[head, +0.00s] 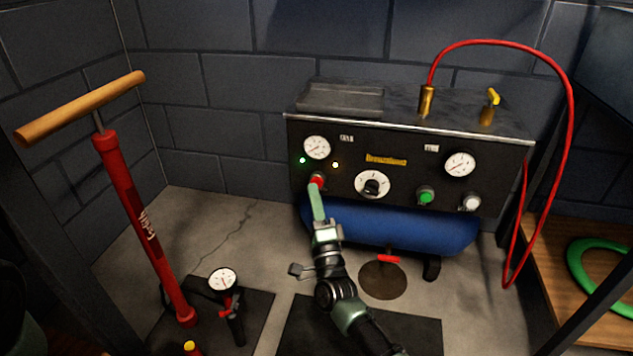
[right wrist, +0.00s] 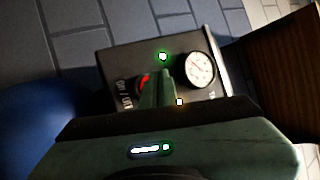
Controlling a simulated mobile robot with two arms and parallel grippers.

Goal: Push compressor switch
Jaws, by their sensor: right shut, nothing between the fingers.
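The compressor (head: 410,150) stands against the block wall, with a dark front panel and a blue tank (head: 400,228) below. Its red switch (head: 318,181) sits at the panel's lower left, below a gauge (head: 317,147). My right gripper (head: 317,192) is shut and empty, its green fingertips at the red switch and partly covering it. In the right wrist view the fingertips (right wrist: 157,90) lie right beside the red switch (right wrist: 143,83); I cannot tell whether they touch. A green light (right wrist: 163,57) and a yellowish light (right wrist: 180,102) glow near it. My left gripper is not in view.
A dial (head: 372,185), a green button (head: 426,196) and a white button (head: 470,202) are right of the switch. A red hose (head: 570,120) loops at the right. A red floor pump (head: 140,210) with a wooden handle stands at the left, and a small gauge (head: 223,280) is near it.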

